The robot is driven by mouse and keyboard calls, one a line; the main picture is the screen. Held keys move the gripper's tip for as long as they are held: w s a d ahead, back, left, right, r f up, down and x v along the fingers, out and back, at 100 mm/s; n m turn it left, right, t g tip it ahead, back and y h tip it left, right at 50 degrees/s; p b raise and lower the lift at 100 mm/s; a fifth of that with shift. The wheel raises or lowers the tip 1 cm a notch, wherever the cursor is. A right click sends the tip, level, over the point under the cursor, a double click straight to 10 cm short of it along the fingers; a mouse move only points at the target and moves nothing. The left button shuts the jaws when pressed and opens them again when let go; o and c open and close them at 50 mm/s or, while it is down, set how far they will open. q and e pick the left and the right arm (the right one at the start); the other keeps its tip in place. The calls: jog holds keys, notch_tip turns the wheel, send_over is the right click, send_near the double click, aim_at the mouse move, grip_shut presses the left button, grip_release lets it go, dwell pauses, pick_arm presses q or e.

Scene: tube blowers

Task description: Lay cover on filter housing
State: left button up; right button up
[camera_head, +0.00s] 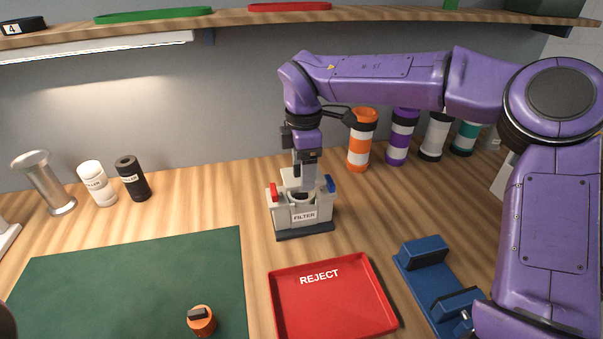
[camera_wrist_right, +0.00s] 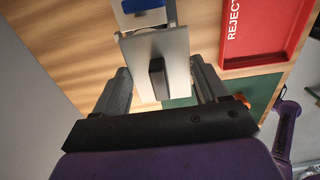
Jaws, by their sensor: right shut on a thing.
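The filter housing (camera_head: 304,216), a pale box labelled FILTER on a dark base, stands on the bench with a red clip (camera_head: 273,193) and a blue clip (camera_head: 331,184). My right gripper (camera_head: 304,182) points down just above it. In the right wrist view the cover (camera_wrist_right: 178,52), a pale flat plate with a black grip (camera_wrist_right: 157,78), lies between the fingers of my right gripper (camera_wrist_right: 163,88), which is shut on it. I cannot tell whether the cover touches the housing; the gripper hides part of it. My left gripper is out of view.
The red REJECT tray (camera_head: 330,312) lies in front of the housing. A blue fixture (camera_head: 423,256) is to its right. A green mat (camera_head: 130,275) carries an orange part (camera_head: 201,320). Several coloured cylinders stand behind right; bottles stand behind left. A shelf (camera_head: 240,17) runs above.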

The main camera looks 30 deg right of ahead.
jog(key=shift+w+d+f, duration=0.15)
jog(key=shift+w+f, duration=0.5)
jog(key=shift+f, duration=0.05)
jog(key=f, duration=0.2)
jog(key=shift+w+f+p, duration=0.2)
jog(key=shift+f+p, duration=0.2)
jog(key=shift+d+f, duration=0.1)
jog(key=shift+f, duration=0.35)
